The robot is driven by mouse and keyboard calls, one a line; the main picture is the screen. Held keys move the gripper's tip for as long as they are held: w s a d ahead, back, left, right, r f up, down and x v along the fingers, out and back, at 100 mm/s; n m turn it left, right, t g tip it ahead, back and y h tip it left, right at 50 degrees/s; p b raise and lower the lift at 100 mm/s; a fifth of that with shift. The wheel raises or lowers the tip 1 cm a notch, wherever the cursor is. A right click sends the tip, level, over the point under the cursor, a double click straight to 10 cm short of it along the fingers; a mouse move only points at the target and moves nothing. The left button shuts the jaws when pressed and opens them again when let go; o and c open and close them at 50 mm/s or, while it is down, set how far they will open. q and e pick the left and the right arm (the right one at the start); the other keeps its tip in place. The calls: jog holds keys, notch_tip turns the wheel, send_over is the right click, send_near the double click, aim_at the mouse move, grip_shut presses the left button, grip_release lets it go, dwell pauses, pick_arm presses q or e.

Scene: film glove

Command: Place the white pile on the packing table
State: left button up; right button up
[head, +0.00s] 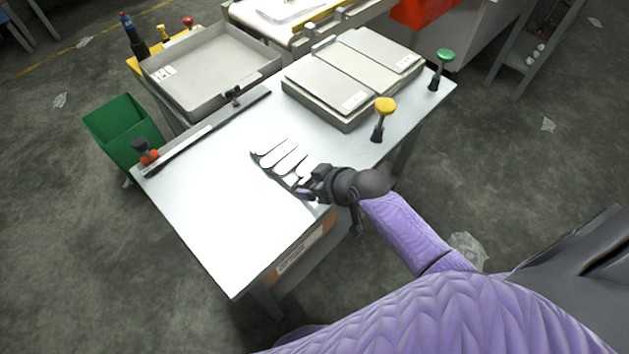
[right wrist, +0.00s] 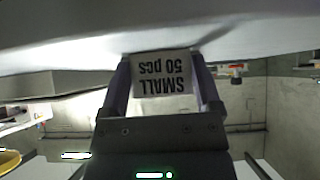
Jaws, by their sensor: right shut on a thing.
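The white pile (head: 283,161), a flat stack with finger-like shapes, is over the white packing table (head: 215,215) near its right front edge. Its outline shows mainly through dark shadows between the fingers. My right gripper (head: 307,184) is shut on the pile's near end. In the right wrist view, a label (right wrist: 163,75) reading "SMALL 50 pcs" shows upside down between the two fingers (right wrist: 164,92). I cannot tell whether the pile touches the tabletop. My left gripper is not in view.
A grey two-part device (head: 350,75) sits at the table's back right, with yellow (head: 384,105) and green (head: 445,55) knobs beside it. A bar (head: 205,130) lines the back left edge. A grey tray (head: 210,70) and green bin (head: 122,130) stand beyond. The table's left front is clear.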

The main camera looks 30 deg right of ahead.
jog(key=o, duration=1.2)
jog(key=shift+c, duration=0.2)
jog(key=shift+s+r+p, duration=0.15)
jog(key=shift+r+p, duration=0.25)
jog(key=p+v, duration=0.5)
jog(key=v, duration=0.6)
jog(key=s+d+f+m+g+h, duration=0.1)
jog(key=s+f+g+h, duration=0.1)
jog(key=s+f, duration=0.65)
jog(key=s+d+f+m+g+h, duration=0.1)
jog(key=s+f+g, duration=0.2)
jog(key=s+f, duration=0.55)
jog(key=s+a+f+g, duration=0.2)
jog(key=s+f, duration=0.5)
jog(key=s, duration=0.5)
jog(key=shift+s+a+f+n+g, duration=0.15)
jog(key=shift+a+f+n+g, duration=0.2)
jog(key=shift+a, duration=0.5)
